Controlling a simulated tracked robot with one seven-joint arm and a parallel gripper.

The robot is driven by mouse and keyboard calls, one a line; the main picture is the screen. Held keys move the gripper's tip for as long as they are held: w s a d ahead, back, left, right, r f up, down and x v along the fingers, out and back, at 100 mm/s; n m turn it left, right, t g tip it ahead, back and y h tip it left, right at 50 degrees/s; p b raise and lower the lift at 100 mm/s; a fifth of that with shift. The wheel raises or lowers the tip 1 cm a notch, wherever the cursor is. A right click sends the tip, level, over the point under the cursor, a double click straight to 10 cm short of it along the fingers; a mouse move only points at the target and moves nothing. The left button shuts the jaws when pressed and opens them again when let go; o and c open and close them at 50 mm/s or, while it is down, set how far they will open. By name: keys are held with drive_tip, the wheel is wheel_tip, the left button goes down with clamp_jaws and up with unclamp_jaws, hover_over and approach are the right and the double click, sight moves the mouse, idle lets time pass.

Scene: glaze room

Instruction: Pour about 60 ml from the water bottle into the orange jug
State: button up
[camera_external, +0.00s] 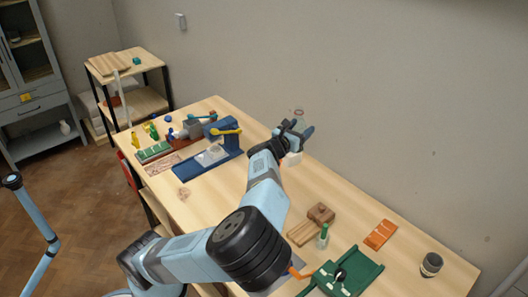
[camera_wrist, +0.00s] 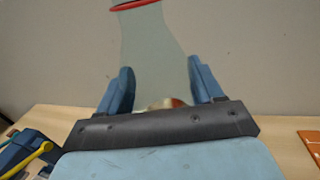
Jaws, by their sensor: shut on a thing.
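My gripper (camera_external: 296,129) is above the back part of the workbench, near the wall. In the wrist view its two blue fingers (camera_wrist: 160,82) are on either side of a clear, pale vessel with a red rim (camera_wrist: 155,45), and it is shut on this vessel, which I take to be the water bottle. The vessel's mouth is up and it looks about upright. In the external view only its thin reddish rim (camera_external: 298,111) shows clearly. I cannot tell its water level. I cannot make out the orange jug; a thin orange sliver (camera_external: 282,178) shows beside my arm.
The workbench (camera_external: 345,200) holds a small green-capped bottle (camera_external: 323,238), wooden blocks (camera_external: 320,212), an orange tile (camera_external: 380,234), a dark jar (camera_external: 431,265) and a green fixture (camera_external: 350,271) at right. A blue fixture (camera_external: 215,160) and several small tools stand at left. The wall is close behind.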

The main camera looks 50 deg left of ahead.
drive_tip(key=shift+r, duration=0.4)
drive_tip(key=shift+w+a+f+y, duration=0.1)
drive_tip(key=shift+a+f+y, duration=0.1)
drive_tip(key=shift+f+y, duration=0.3)
drive_tip(key=shift+a+f+n+g+y, duration=0.2)
drive_tip(key=shift+f+n+y, duration=0.1)
drive_tip(key=shift+f, duration=0.15)
drive_tip(key=shift+a+f+n+g+y, duration=0.1)
drive_tip(key=shift+a+f+n+y, duration=0.15)
drive_tip(key=shift+f, duration=0.25)
drive_tip(key=shift+a+f+n+g+y, duration=0.15)
drive_tip(key=shift+f+n+y, duration=0.1)
drive_tip(key=shift+f+n, duration=0.15)
drive_tip(key=s+a+f+n+g+y, duration=0.5)
drive_tip(key=s+n+g+y, duration=0.4)
drive_tip(key=n+g+y, duration=0.1)
drive_tip(key=shift+s+d+r+n+g+y, duration=0.6)
drive_tip(key=shift+s+d+r+n+g, duration=0.5)
drive_tip(key=shift+s+r+n+g, duration=2.9)
wheel_tip(320, 180, down, 13)
drive_tip(key=m+g, duration=0.1)
drive_tip(key=g, duration=0.1)
drive_tip(key=shift+s+m, duration=0.2)
drive_tip(key=shift+m, duration=0.15)
